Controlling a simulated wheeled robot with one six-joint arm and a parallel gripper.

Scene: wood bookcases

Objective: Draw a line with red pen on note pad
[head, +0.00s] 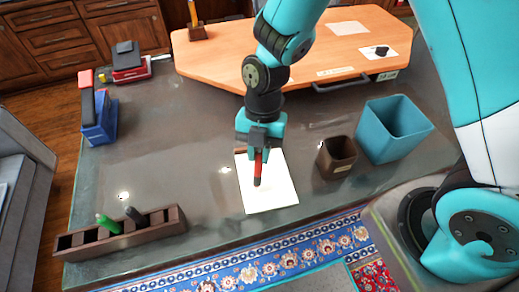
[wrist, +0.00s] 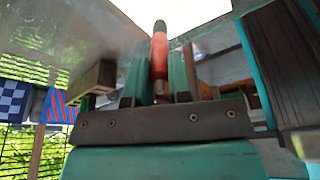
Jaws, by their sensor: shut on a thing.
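My gripper (head: 258,148) is shut on the red pen (head: 258,168) and points down over the white note pad (head: 275,192) on the grey counter. The pen is roughly upright, with its dark end toward the pad. I cannot tell whether that end touches the paper. In the wrist view the red pen (wrist: 159,55) stands between the green fingers of my gripper (wrist: 161,78), and the note pad (wrist: 190,12) is a bright white patch at the top edge. My gripper hides the pad's upper left part in the head view. I make out no clear line on the visible paper.
A brown pen rack (head: 155,225) with a green pen (head: 108,223) and a dark pen (head: 136,216) stands lower left. A brown cup (head: 337,157) and teal bin (head: 394,129) stand right of the pad. A wooden board (head: 225,62) lies behind.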

